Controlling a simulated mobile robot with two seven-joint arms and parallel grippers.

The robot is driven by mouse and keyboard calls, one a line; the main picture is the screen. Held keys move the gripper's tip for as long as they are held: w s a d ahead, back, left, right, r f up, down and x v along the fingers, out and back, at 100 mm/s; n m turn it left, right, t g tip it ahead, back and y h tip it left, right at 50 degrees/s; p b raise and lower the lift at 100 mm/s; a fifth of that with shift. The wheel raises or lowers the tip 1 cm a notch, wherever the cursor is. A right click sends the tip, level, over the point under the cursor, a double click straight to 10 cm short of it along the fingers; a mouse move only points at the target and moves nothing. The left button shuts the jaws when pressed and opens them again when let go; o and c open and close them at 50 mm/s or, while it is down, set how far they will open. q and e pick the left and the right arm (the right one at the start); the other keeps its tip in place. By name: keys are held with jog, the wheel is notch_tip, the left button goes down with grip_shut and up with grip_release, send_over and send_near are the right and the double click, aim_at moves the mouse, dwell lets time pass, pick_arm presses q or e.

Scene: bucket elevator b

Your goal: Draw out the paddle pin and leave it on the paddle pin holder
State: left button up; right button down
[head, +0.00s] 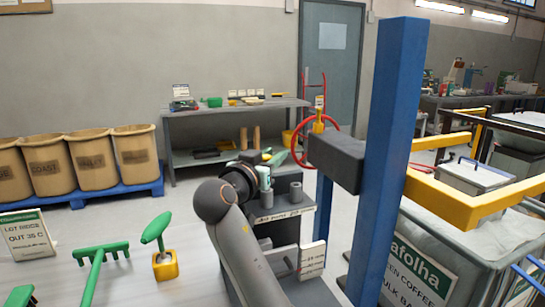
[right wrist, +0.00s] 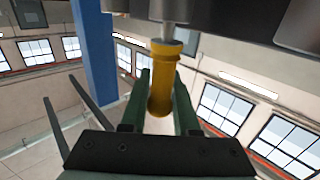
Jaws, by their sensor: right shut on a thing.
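My right gripper (right wrist: 160,95) is shut on a yellow cylindrical handle (right wrist: 160,88) in the right wrist view, one dark green finger on each side. A grey metal rod (right wrist: 172,10) runs from the handle's end toward dark machine parts; I take this to be the paddle pin. In the head view my right gripper (head: 273,157) is left of the dark block on the blue post, and the handle cannot be made out there. I cannot tell how much rod is inside the machine. No part is clearly identifiable as the paddle pin holder. My left gripper is out of view.
A blue post (head: 394,140) with a dark block (head: 336,160) and yellow bar (head: 470,205) stands at right. A labelled grey cabinet (head: 290,228) is beside my arm. A yellow block (head: 165,266) with a green handle is at lower left.

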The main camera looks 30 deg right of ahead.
jog(key=shift+r, duration=0.15)
jog(key=shift+r+p, duration=1.9)
jog(key=shift+r, duration=0.7)
notch_tip(320, 180, up, 4)
jog(key=p, duration=0.2)
jog(key=shift+p, duration=0.4)
jog(key=shift+f, duration=0.1)
